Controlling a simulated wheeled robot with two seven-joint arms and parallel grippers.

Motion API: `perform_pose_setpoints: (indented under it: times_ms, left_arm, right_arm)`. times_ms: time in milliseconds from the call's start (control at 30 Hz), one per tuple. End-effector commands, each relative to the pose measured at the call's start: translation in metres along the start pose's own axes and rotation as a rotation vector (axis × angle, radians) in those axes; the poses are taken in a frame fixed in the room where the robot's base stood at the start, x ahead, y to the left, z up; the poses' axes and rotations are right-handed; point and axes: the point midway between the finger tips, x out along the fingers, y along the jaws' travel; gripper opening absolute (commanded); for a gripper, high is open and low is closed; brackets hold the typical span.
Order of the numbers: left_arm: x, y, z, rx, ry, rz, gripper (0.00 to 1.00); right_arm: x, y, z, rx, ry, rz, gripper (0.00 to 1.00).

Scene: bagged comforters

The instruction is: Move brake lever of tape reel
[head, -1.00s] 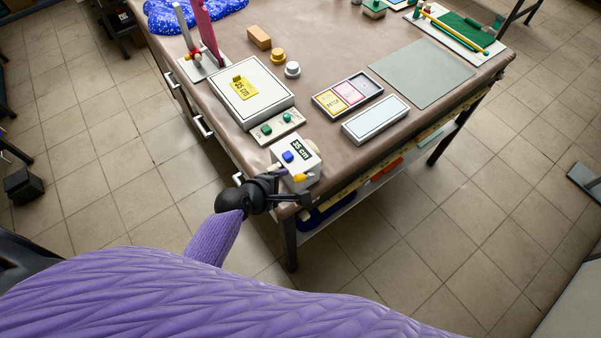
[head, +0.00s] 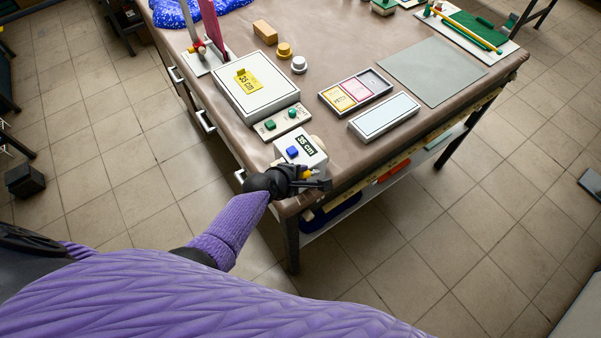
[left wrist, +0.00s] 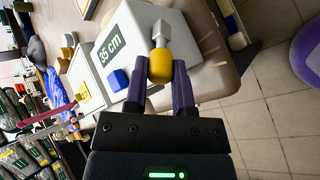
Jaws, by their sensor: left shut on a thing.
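The tape reel unit is a pale grey-white box (head: 283,142) at the table's near corner, with a dark "35 cm" label and a blue button (head: 292,151). Its box also shows in the left wrist view (left wrist: 150,17). A metal lever (left wrist: 160,35) with a yellow knob (left wrist: 160,66) sticks out of the box's side. My left gripper (left wrist: 160,77) is shut on the yellow knob, one purple finger on each side. In the head view my left gripper (head: 312,178) is beside the box and partly covers the knob. My right gripper is not in view.
A button panel (head: 281,123) with two green buttons and a flat white box (head: 256,106) lie behind the unit. A tray with yellow and pink cards (head: 340,98) and a white slab (head: 384,115) lie to the right. A grey mat (head: 432,70) is farther right.

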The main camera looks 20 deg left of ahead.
Motion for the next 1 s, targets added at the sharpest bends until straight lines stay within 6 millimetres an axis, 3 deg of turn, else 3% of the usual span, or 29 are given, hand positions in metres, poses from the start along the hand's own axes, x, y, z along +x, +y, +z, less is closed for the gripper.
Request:
perform_pose_setpoints:
  times_ms: [367, 767, 1000]
  left_arm:
    - [-0.001, 0.002, 0.001, 0.003, 0.011, -0.017, 0.0]
    - [-0.002, 0.016, 0.013, 0.056, 0.148, -0.223, 0.0]
    - [0.007, 0.022, 0.018, 0.105, 0.274, -0.4, 0.0]
  right_arm:
    - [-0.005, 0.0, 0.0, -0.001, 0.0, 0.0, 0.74]
    - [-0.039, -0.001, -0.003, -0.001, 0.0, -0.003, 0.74]
    - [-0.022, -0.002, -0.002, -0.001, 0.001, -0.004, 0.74]
